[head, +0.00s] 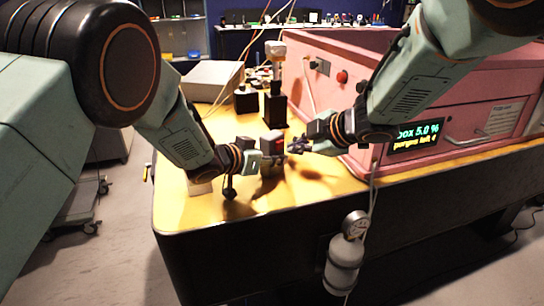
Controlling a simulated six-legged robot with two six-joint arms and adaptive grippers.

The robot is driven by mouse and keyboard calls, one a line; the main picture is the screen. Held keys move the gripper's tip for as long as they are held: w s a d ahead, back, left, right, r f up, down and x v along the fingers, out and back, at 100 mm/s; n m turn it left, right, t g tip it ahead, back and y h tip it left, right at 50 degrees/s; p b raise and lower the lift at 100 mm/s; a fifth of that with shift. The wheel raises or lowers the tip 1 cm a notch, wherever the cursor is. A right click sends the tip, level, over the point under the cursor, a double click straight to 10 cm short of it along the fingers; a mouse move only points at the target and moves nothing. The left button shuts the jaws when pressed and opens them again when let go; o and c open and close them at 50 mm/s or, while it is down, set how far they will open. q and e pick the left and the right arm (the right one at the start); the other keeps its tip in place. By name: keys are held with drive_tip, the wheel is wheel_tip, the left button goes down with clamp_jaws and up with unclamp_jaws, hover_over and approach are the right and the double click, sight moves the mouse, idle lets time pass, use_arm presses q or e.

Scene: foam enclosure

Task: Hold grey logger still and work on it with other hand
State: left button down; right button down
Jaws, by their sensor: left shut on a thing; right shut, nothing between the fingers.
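The grey logger (272,143) appears as a small dark grey block near the front of the yellow tabletop. My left gripper (270,160) is shut on it from the left, and its fingers cover the lower part. My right gripper (298,146) comes in from the upper right. It is shut and empty, with its tips close beside the logger's right side. I cannot tell whether they touch it.
The pink enclosure (335,95) with a lit display (415,137) fills the right of the yellow table (190,217). Dark stands (274,108) and a grey box (212,80) are behind. A gauge with a white canister (343,265) hangs at the front edge.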

use_arm(q)
drive_tip(key=shift+f, duration=0.1)
use_arm(e)
drive_tip(key=s+d, duration=0.3)
drive_tip(key=shift+s+d, duration=0.15)
drive_tip(key=shift+d, duration=0.15)
use_arm(q)
drive_tip(key=c, duration=0.8)
unclamp_jaws()
drive_tip(key=shift+c, duration=0.2)
drive_tip(key=shift+s+a, duration=0.1)
